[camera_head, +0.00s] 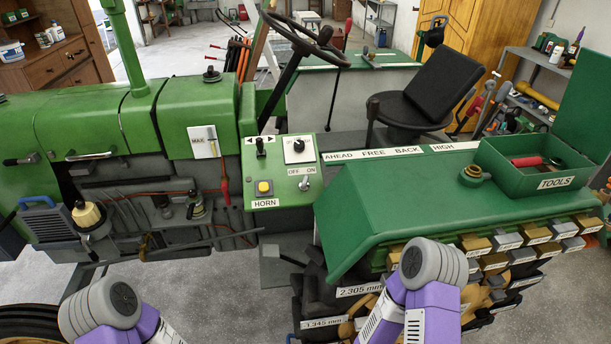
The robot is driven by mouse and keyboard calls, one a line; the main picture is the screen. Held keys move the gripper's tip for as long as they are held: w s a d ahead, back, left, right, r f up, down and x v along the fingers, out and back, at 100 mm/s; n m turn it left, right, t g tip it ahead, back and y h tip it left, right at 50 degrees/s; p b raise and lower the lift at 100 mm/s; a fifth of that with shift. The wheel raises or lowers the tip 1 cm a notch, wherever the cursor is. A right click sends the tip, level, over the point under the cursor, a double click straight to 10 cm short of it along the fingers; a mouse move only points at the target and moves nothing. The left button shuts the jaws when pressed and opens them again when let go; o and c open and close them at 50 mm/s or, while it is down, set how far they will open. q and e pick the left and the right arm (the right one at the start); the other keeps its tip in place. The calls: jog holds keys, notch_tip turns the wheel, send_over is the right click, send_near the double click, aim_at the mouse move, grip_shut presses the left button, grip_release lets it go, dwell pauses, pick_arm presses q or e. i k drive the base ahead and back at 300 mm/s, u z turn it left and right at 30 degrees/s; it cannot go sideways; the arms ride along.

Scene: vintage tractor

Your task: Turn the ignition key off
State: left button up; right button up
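The tractor's green control panel (277,195) is near the middle of the head view. A small silver key-like part (304,183) sits on its right side, just below a white label reading OFF and ON. Its exact turn angle is too small to tell. Above it is a black rotary knob (298,145) on a white plate. Purple and grey links of my two arms show at the bottom edge, well below and apart from the panel. Neither gripper's fingers are in view, so nothing of mine touches the key.
A yellow horn button (264,187) and a black direction lever (260,147) share the panel. The steering wheel (302,35) rises behind it. The green fender (430,205) with a tools box (540,168) lies to the right. The space in front of the panel is open.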

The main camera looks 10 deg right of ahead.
aim_at(304, 185)
jog(key=u, duration=0.4)
jog(key=i, duration=0.85)
jog(key=u, duration=0.05)
